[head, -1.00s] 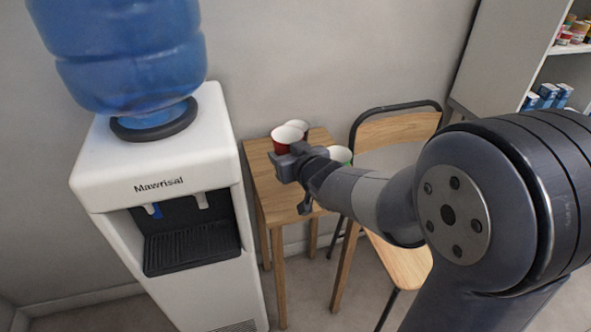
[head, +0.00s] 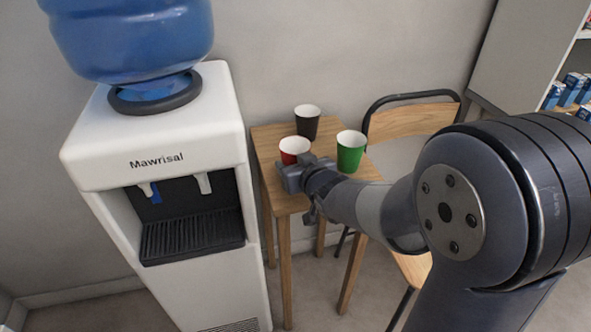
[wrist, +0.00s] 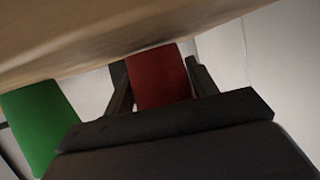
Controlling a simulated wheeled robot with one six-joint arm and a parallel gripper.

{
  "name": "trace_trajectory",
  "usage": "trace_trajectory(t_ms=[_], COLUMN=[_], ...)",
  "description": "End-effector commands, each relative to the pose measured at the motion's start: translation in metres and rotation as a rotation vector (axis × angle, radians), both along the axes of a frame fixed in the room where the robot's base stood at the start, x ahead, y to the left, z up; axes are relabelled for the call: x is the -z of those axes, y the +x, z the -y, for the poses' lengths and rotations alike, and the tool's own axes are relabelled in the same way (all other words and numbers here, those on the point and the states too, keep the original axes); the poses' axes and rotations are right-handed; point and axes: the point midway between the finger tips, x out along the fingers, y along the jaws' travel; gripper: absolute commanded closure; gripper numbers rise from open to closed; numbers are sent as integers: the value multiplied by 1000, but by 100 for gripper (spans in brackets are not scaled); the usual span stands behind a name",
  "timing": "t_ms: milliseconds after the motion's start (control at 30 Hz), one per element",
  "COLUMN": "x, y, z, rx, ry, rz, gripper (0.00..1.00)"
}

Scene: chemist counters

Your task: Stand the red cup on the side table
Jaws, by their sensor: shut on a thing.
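The red cup (head: 290,158) is upright, with its white inside showing from above in the head view. My gripper (head: 302,175) is shut on it, with a finger on each side of the red cup (wrist: 158,80) in the wrist view. The cup is over the left part of the wooden side table (head: 266,145). In the wrist view, its base meets or nearly meets the wooden surface (wrist: 90,40); I cannot tell whether it touches. My gripper hides the cup's lower part in the head view.
A black cup (head: 307,126) stands behind the red cup, and a green cup (head: 350,154) stands to its right on the table. A white water dispenser (head: 110,160) is close on the left. A wooden chair (head: 410,122) is on the right, behind my arm.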

Motion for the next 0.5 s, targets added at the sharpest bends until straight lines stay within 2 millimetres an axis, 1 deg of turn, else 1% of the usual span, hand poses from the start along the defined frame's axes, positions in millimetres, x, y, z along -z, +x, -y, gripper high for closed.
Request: trace_trajectory(t_ms=[33,267,400,433,500], x=[3,1,6,5,4], y=[0,0,0,0,0], z=[0,0,0,0,0], rx=[0,0,0,0,0], ry=[1,1,1,0,0], rz=[1,2,2,1,1], gripper=[66,66,66,44,38])
